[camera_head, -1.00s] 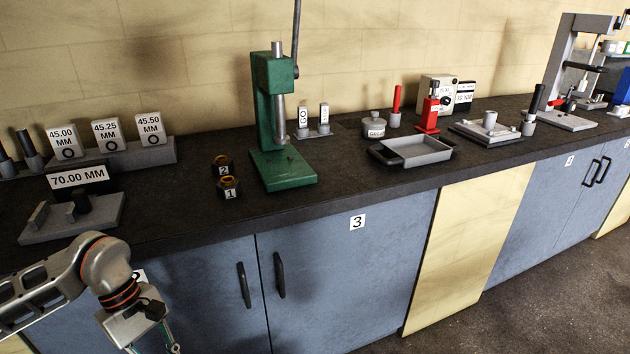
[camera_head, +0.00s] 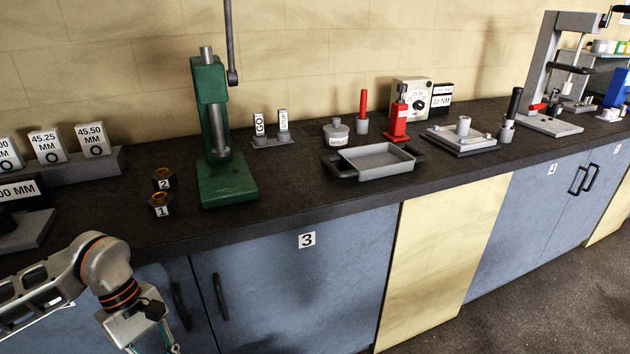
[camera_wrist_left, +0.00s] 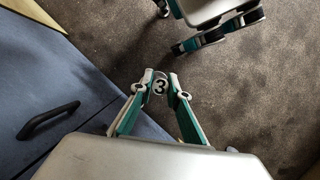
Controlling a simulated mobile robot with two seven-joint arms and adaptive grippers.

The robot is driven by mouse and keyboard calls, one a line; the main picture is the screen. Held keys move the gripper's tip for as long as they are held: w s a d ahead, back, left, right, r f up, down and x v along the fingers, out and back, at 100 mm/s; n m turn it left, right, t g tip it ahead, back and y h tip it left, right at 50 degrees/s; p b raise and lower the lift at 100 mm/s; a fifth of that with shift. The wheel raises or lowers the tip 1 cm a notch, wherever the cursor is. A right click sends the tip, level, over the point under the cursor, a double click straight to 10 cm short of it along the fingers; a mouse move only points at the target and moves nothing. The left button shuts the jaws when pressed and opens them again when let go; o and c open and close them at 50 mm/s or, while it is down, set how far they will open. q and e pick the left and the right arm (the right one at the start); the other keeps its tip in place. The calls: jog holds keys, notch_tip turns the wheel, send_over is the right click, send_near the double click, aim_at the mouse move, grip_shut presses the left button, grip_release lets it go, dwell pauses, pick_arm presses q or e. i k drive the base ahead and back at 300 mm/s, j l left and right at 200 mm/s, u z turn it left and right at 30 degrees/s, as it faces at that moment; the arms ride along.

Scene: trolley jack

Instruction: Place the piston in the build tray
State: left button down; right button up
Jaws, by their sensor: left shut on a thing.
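My left gripper (camera_wrist_left: 159,84) is shut on a small round piece marked 3, which looks like the end of the piston (camera_wrist_left: 159,87). Most of the piece is hidden between the fingers. In the head view my left arm hangs in front of the cabinets at the lower left, and the fingertips are cut off by the bottom edge. The build tray appears to be the shallow grey tray (camera_head: 372,171) with dark handles on the bench, right of the green press. It looks empty. The gripper is low, well to the left of the tray and apart from it.
The green press (camera_head: 222,185) stands left of the tray, with two numbered dark nuts (camera_head: 161,204) beside it. GO and STOP blocks (camera_head: 271,141), a small grey pot (camera_head: 336,133) and a red tool (camera_head: 397,125) stand behind the tray. The bench front edge is clear.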

aim_at(361, 168)
jog(key=i+l, duration=0.1)
jog(key=l, duration=0.3)
jog(key=i+l, duration=0.15)
jog(key=l, duration=0.25)
jog(key=i+l, duration=0.1)
jog(key=l, duration=0.3)
jog(key=i+l, duration=0.1)
jog(key=l, duration=0.3)
jog(key=i+l, duration=0.15)
jog(key=l, duration=0.25)
jog(key=i+l, duration=0.1)
jog(key=l, duration=0.3)
